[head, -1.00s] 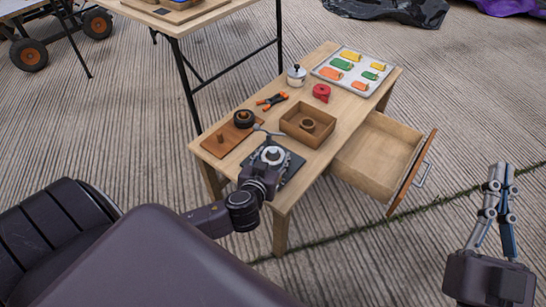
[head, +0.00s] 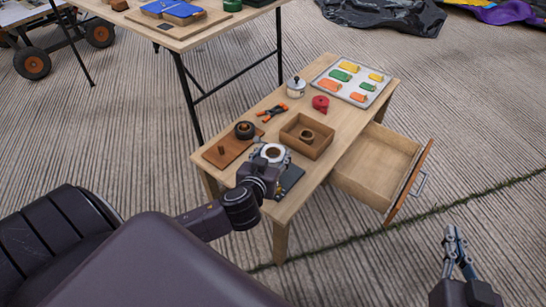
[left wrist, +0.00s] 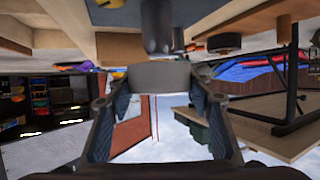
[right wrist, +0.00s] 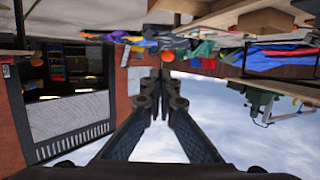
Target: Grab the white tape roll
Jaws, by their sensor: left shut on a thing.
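The white tape roll (head: 282,152) is held upright-axis in my left gripper (head: 270,160), over the near end of the small wooden table. In the left wrist view the roll (left wrist: 158,76) shows as a pale grey band between the two fingers of my left gripper (left wrist: 160,84), with a finger on each side. A dark pad (head: 291,180) lies on the table beside and partly behind the gripper. My right gripper (head: 454,236) is empty, off to the right over the floor; its fingertips are together in the right wrist view (right wrist: 160,80).
On the table (head: 262,187) are a brown board (head: 228,152) with a black roll (head: 245,130), a wooden box (head: 300,142) holding a brown roll, a red roll (head: 320,103), an orange clamp (head: 272,112), a lidded pot (head: 296,86) and a tray (head: 320,74). A drawer (head: 375,168) stands open.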

